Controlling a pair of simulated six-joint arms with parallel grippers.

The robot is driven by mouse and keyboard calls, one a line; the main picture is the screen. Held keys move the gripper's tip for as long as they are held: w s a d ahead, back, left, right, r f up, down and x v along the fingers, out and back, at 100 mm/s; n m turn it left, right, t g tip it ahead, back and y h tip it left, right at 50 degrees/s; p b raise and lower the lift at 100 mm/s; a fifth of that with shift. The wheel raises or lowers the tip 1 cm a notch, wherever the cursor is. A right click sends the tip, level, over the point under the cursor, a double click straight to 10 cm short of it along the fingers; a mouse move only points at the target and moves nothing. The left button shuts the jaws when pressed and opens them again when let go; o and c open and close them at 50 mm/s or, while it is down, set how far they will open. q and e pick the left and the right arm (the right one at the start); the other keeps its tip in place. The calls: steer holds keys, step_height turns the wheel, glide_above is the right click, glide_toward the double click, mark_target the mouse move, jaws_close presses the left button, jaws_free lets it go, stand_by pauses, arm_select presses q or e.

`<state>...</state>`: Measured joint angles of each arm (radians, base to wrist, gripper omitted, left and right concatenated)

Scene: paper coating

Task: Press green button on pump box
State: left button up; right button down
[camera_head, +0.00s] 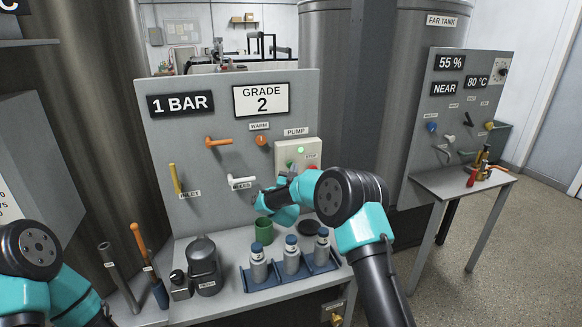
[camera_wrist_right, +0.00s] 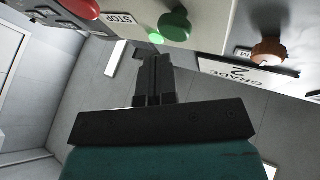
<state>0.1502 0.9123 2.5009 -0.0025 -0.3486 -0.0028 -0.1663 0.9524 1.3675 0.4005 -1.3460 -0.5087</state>
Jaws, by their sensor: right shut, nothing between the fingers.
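The pump box (camera_head: 283,151) is a pale box on the grey panel under the PUMP label, with a lit green lamp (camera_head: 300,150). My right gripper (camera_head: 286,177) is in front of its lower part and partly hides the buttons. In the right wrist view the green button (camera_wrist_right: 174,25) sticks out of the box beside the lit lamp (camera_wrist_right: 156,38), with a red button (camera_wrist_right: 80,7) by the STOP label. My right gripper (camera_wrist_right: 153,60) is shut and empty, its tips close to the green button. Contact cannot be told. Only my left arm shows, at lower left; its gripper is out of view.
An orange warm knob (camera_head: 261,141) and a white drain handle (camera_head: 242,183) are on the panel near the box. Below stand a green cup (camera_head: 264,230) and a blue rack (camera_head: 282,279) with grey bottles.

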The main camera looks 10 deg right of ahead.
steer(key=shift+s, duration=0.15)
steer(key=s, duration=0.4)
steer(key=shift+s+d, duration=0.2)
steer(key=shift+s, duration=0.15)
steer(key=shift+a, duration=0.1)
stand_by(0.4)
